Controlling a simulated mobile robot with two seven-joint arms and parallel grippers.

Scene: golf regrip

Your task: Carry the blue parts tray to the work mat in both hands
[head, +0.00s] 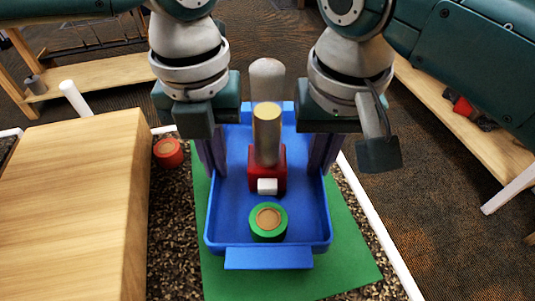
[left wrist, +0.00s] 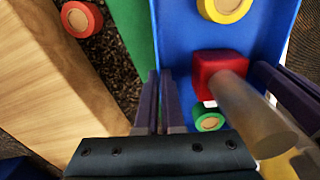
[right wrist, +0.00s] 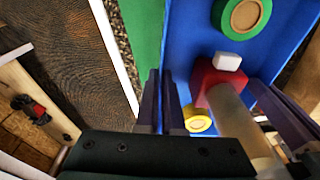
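The blue parts tray (head: 225,205) is over the green work mat (head: 345,240), whose green shows at the tray's left, right and front. I cannot tell whether the tray touches the mat. My left gripper (head: 212,157) is shut on the tray's left wall, which runs between its fingers in the left wrist view (left wrist: 161,100). My right gripper (head: 323,155) is shut on the right wall, as the right wrist view (right wrist: 163,100) shows. In the tray are a red block (head: 281,168), a tan-topped cylinder (head: 266,135), a white cube (head: 267,186), a green ring (head: 268,232) and a yellow ring (left wrist: 222,8).
A wooden block (head: 75,195) stands close at the left. A red ring (head: 168,152) lies on the speckled surface (head: 172,240) between it and the mat. A white edge strip (head: 385,235) runs along the right. Wooden shelves (head: 460,125) stand further right.

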